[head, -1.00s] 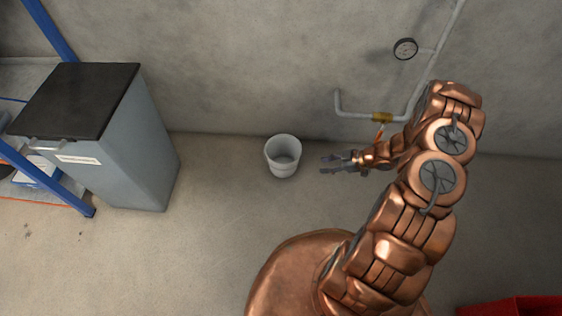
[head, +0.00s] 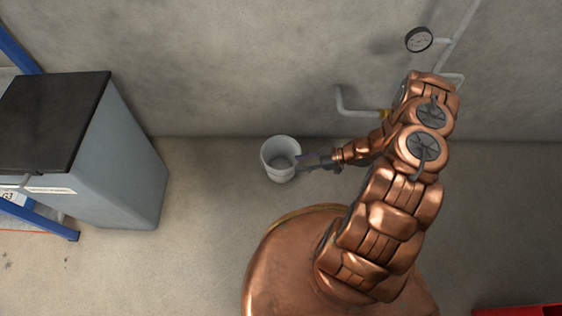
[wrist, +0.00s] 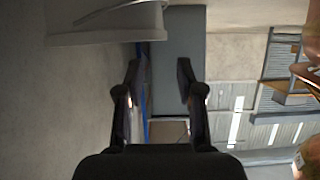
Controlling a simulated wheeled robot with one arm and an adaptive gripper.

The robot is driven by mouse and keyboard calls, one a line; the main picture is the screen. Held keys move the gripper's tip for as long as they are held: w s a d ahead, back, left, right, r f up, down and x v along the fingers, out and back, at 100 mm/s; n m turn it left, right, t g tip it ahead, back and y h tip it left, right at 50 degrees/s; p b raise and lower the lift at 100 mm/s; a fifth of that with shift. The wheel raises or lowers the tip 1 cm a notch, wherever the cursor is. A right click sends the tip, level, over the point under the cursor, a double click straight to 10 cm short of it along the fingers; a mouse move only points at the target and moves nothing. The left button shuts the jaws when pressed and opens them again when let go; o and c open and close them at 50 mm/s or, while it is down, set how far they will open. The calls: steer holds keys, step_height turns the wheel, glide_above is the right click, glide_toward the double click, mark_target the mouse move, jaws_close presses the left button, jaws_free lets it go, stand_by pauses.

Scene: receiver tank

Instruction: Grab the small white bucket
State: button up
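The small white bucket (head: 272,165) stands upright on the concrete floor close to the wall. My gripper (head: 304,161) is at the bucket's right side in the head view, with its fingertips by the rim. Whether they touch it is not clear. In the wrist view my gripper (wrist: 158,75) has its two fingers spread apart with nothing between them. Part of the bucket (wrist: 105,28) shows at the upper left of the wrist view, cut off by the edge and beyond the fingertips, not between the fingers.
A grey bin (head: 120,165) with a black lid stands at the left, beside blue shelving (head: 45,219). A pipe (head: 345,108) and a gauge (head: 419,39) are on the wall behind my arm. A red object (head: 520,310) lies at the lower right. Floor between bin and bucket is clear.

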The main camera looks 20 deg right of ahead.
steer(key=b+x, duration=0.1)
steer(key=x, duration=0.2)
steer(key=f+b+x, duration=0.1)
steer(key=x, duration=0.2)
steer(key=shift+s+a+f+b, duration=0.15)
steer(key=shift+f+b, duration=0.1)
steer(key=shift+b, duration=0.15)
steer(key=shift+x, duration=1)
steer(key=shift+r, duration=0.2)
jaws_close()
